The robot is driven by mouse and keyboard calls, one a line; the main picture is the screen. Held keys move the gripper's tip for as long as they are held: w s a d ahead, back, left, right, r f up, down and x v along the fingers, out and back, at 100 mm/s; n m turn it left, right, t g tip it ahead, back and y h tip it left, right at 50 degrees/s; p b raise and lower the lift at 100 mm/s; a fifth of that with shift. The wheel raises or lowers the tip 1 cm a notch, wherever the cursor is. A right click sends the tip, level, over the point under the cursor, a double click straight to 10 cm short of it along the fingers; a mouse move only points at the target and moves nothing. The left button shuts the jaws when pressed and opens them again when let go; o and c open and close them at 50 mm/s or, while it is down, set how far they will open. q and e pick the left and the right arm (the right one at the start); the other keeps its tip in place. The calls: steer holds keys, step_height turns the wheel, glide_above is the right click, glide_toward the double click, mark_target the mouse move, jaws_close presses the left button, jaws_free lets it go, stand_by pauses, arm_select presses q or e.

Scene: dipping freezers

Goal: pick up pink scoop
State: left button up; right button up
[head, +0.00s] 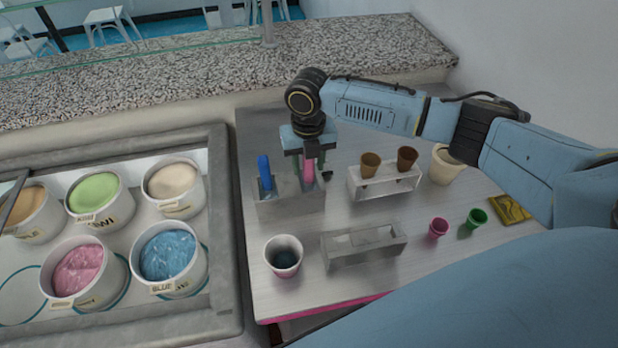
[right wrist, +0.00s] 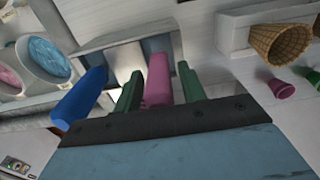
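The pink scoop (head: 308,171) stands upright in a grey metal holder (head: 290,207), with its handle up; its lower part is hidden in the holder. In the right wrist view, the pink handle (right wrist: 158,80) lies between the two green fingers of my right gripper (right wrist: 158,90). Narrow gaps show on both sides of the handle, so the gripper is open around it. In the head view my right gripper (head: 309,165) points down over the holder. My left gripper is not in view.
A blue scoop (head: 265,173) stands in the same holder, close left of my right gripper. Cones in a rack (head: 385,190) stand to the right. A cup (head: 284,257) and an empty metal holder (head: 364,247) are in front. Ice cream tubs (head: 168,255) fill the freezer at left.

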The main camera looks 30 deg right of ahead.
jaws_close()
steer(key=shift+r, duration=0.15)
steer(key=shift+r, duration=0.6)
step_height(320, 180, up, 17)
steer(key=b, duration=0.1)
steer(key=shift+f, duration=0.2)
steer(key=shift+c, duration=2.3)
jaws_free()
jaws_close()
